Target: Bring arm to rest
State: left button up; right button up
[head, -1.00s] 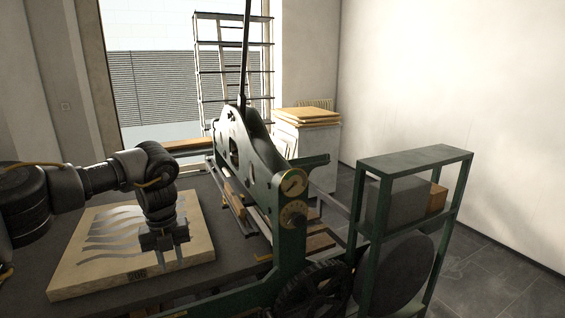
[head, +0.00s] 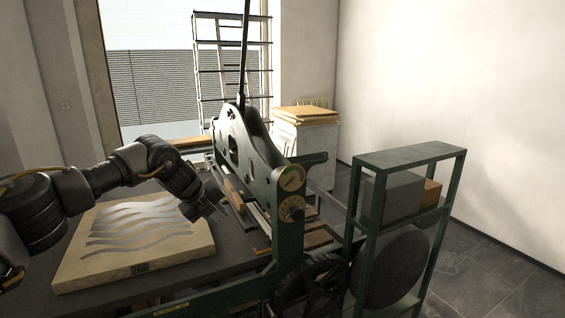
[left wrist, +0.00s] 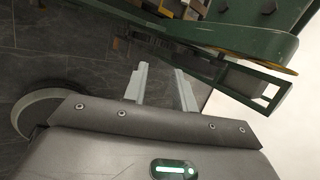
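My left arm comes in from the left in the head view. Its gripper (head: 212,203) is raised above the right edge of the litho stone (head: 140,269), close to the press, and tilted toward it. In the left wrist view the two fingers of the left gripper (left wrist: 160,88) stand apart with nothing between them. My right gripper is not in view.
The green press frame (head: 262,160) with its dials and tall lever stands just right of the left gripper. A green shelf rack (head: 410,156) with a grey block and a round disc stands at the right. A pale cabinet (head: 308,140) is behind. Floor shows at the far right.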

pick_arm(q)
jog(key=w+d+f+n+t+h, duration=0.35)
jog(key=w+d+f, duration=0.2)
jog(key=d, duration=0.25)
notch_tip(320, 180, down, 9)
jog(key=w+n, duration=0.1)
jog(key=n, duration=0.5)
jog(key=s+a+f+n+y, duration=0.2)
jog(key=s+a+f+n, duration=0.25)
jog(key=f, duration=0.65)
jog(key=s+a+f+n+y, duration=0.1)
jog(key=s+a+f+n, duration=0.3)
jog(key=f, duration=0.7)
jog(key=s+a+f+n+y, duration=0.25)
jog(key=s+f, duration=0.35)
jog(key=f, duration=0.5)
jog(key=s+a+f+n+g+y, duration=0.1)
jog(key=s+a+f+n+g, duration=0.15)
jog(key=s+f, duration=0.85)
jog(key=s+a+f+n+g+y, duration=0.1)
jog(key=s+a+f+n, duration=0.15)
jog(key=s+f, duration=0.85)
jog(key=s+f+g, duration=0.1)
jog(key=s+g, duration=0.1)
jog(key=s, duration=1.7)
jog(key=s+f+n+g, duration=0.1)
jog(key=s+f+g, duration=0.1)
jog(key=s, duration=1.7)
jog(key=shift+a+g, duration=0.3)
jog(key=shift+a, duration=0.05)
